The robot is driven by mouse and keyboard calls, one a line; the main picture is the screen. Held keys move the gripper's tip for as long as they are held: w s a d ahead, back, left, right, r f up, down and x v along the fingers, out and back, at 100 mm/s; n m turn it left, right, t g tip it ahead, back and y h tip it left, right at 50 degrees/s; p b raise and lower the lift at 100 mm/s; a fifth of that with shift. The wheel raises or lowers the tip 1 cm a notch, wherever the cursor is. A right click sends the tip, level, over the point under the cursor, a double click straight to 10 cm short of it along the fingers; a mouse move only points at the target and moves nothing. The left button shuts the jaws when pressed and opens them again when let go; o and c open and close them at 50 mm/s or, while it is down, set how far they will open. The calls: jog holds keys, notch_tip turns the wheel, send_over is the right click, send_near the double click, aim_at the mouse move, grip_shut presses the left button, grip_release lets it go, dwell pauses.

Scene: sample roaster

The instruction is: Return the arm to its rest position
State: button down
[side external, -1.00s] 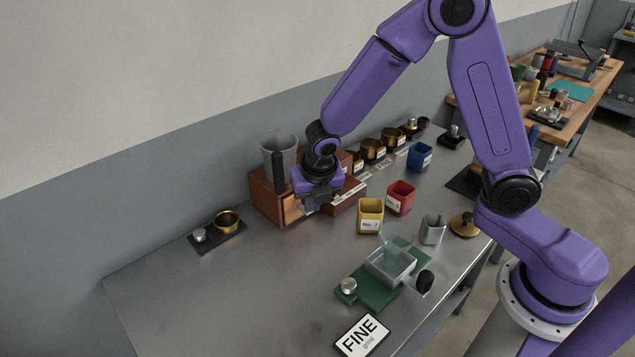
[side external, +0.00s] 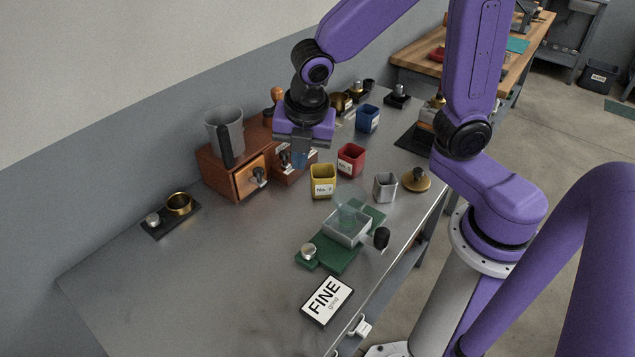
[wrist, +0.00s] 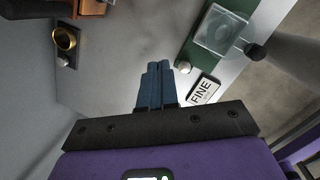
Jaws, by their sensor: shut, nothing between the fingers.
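My gripper (side external: 300,160) hangs above the steel bench in the side external view, in front of the wooden box and behind the yellow and red cups. It points down and holds nothing. In the wrist view the blue fingers of my gripper (wrist: 157,68) are together, with nothing between them. Bare bench top shows beyond the fingertips.
The wooden box (side external: 222,180) with a grey pitcher (side external: 228,132) stands left of my gripper. A yellow cup (side external: 323,183), red cup (side external: 351,160), blue cup (side external: 367,120) and grey cup (side external: 385,187) stand nearby. A green base (side external: 325,262) and FINE sign (side external: 327,299) lie in front.

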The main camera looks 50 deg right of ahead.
jog(key=s+d+m+g, duration=0.1)
jog(key=s+d+m, duration=0.2)
jog(key=s+m, duration=0.3)
jog(key=s+d+r+m+g+y, duration=0.1)
jog(key=s+d+m, duration=0.2)
jog(key=s, duration=0.9)
jog(key=m, duration=0.3)
jog(key=shift+s+r, duration=0.15)
jog(key=shift+r, duration=0.15)
jog(key=shift+d, duration=0.1)
